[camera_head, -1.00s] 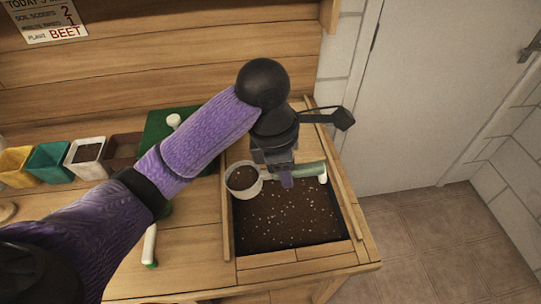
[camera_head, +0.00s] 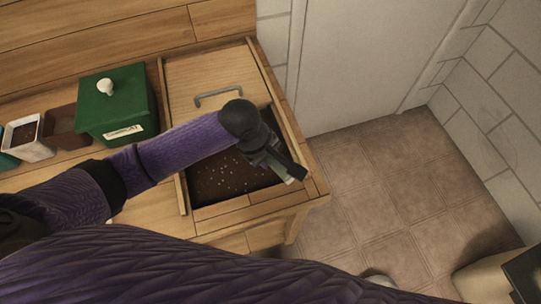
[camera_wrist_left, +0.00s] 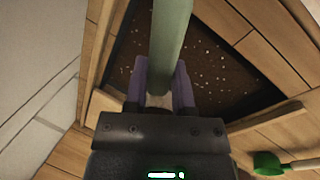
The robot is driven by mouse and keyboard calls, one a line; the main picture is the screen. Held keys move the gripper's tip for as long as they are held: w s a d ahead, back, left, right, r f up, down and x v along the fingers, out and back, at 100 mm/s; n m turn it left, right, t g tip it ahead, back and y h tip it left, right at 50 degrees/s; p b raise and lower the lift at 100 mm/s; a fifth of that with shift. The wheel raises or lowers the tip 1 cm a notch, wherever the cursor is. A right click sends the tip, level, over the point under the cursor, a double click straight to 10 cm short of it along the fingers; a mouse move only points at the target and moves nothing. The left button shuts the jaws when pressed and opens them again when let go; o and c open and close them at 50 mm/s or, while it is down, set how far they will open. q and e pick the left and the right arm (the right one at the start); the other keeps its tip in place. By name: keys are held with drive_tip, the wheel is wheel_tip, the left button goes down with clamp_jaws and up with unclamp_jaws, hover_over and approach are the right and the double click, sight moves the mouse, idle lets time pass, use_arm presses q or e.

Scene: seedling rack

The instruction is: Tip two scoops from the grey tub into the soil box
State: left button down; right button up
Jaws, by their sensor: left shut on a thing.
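The soil box (camera_head: 242,209) is a wooden frame in the bench with dark, pale-flecked soil (camera_head: 215,180) inside. My left gripper (camera_head: 290,172) is over its right side. In the left wrist view my left gripper (camera_wrist_left: 161,92) is shut on a pale green handle (camera_wrist_left: 172,35), which runs out of the top of the picture over the soil. The scoop's cup is out of sight in both current views, so I cannot tell what it holds. My right gripper is not in view. I cannot pick out the grey tub for certain.
A wooden lid (camera_head: 205,72) with a metal handle covers the back of the box. A green lidded box (camera_head: 118,100) stands left of it, beside brown (camera_head: 62,125) and white (camera_head: 30,148) pots. A green-headed tool (camera_wrist_left: 268,163) lies on the bench.

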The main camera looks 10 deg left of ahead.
use_arm(q)
drive_tip(key=t+h+b, duration=0.1)
drive_tip(key=b, duration=0.1)
drive_tip(key=t+h+b, duration=0.1)
drive_tip(key=b, duration=0.2)
drive_tip(key=t+h+b, duration=0.1)
drive_tip(key=b, duration=0.1)
drive_tip(key=shift+s+a+f, duration=0.15)
drive_tip(key=shift+a, duration=0.1)
drive_tip(key=shift+s+a+r+n+t+h, duration=0.2)
drive_tip(key=shift+r+n+t+h, duration=0.2)
drive_tip(key=shift+t+h, duration=0.2)
drive_tip(key=t+h+b, duration=0.1)
drive_tip(key=a+r+n+t+h, duration=0.1)
drive_tip(key=t, duration=0.1)
drive_tip(key=t+h+b, duration=0.1)
drive_tip(key=t, duration=0.1)
drive_tip(key=shift+s+a+r+n+b, duration=0.2)
drive_tip(key=shift+r+n+b, duration=0.05)
drive_tip(key=shift+n+b, duration=0.05)
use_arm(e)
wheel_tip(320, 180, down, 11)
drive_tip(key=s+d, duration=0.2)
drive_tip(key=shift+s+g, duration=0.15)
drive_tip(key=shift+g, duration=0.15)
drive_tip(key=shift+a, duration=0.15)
